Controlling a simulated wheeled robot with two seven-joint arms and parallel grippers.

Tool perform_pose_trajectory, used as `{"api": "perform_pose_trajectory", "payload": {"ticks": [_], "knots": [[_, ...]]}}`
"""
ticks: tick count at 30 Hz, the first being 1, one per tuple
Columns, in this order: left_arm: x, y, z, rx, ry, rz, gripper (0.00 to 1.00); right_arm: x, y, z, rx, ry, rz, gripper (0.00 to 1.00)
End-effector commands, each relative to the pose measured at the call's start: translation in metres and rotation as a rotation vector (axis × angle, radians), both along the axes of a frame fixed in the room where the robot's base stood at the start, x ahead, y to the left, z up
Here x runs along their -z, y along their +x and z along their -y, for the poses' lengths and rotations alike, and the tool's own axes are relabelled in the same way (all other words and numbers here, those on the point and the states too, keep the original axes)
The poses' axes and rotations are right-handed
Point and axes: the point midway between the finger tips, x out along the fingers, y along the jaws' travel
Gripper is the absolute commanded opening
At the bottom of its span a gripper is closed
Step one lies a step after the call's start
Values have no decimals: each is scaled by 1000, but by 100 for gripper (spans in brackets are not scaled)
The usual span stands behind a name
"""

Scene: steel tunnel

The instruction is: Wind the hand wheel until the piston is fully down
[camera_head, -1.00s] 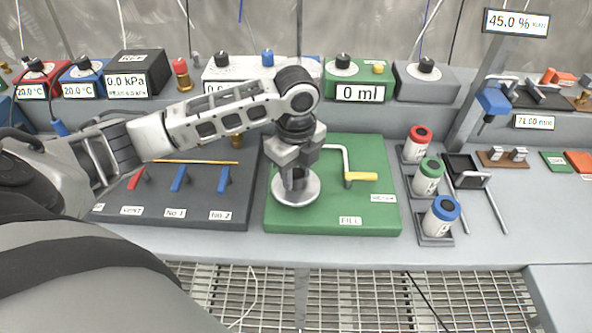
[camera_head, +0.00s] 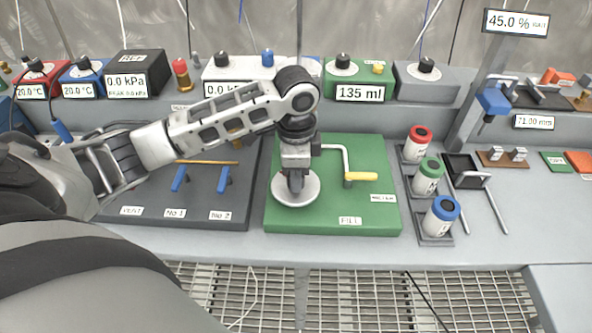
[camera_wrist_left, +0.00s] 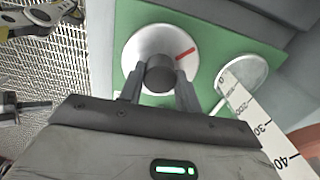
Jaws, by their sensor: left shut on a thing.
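The hand wheel (camera_head: 299,199) is a pale round disc on the green FILL board (camera_head: 281,222). My left gripper (camera_head: 297,184) is over it, pointing down. A red mark (camera_wrist_left: 186,54) shows on the wheel's face. A display on the green box (camera_head: 360,93) reads 135 ml. I cannot make out the piston itself.
A bent pipe with a yellow handle (camera_head: 362,176) stands right of the wheel. Red, green and blue capped bottles (camera_head: 442,214) stand further right. A dark valve board (camera_head: 175,205) with blue levers lies left. Grating runs below the bench front.

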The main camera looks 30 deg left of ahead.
Motion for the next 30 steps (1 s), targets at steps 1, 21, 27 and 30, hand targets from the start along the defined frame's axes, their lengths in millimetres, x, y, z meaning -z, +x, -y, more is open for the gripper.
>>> {"api": "perform_pose_trajectory", "payload": {"ticks": [1,21,27,30], "knots": [[-1,0,0,-48,0,1,11,0,0,0,0,0,0,0],[-1,1,-1,-684,0,1,11,-1,0,0,-1,1,1,0],[-1,1,-1,-874,0,1,11,-1,0,0,0,0,1,0],[-1,1,-1,-969,0,1,11,-1,0,0,0,0,1,0]]}}
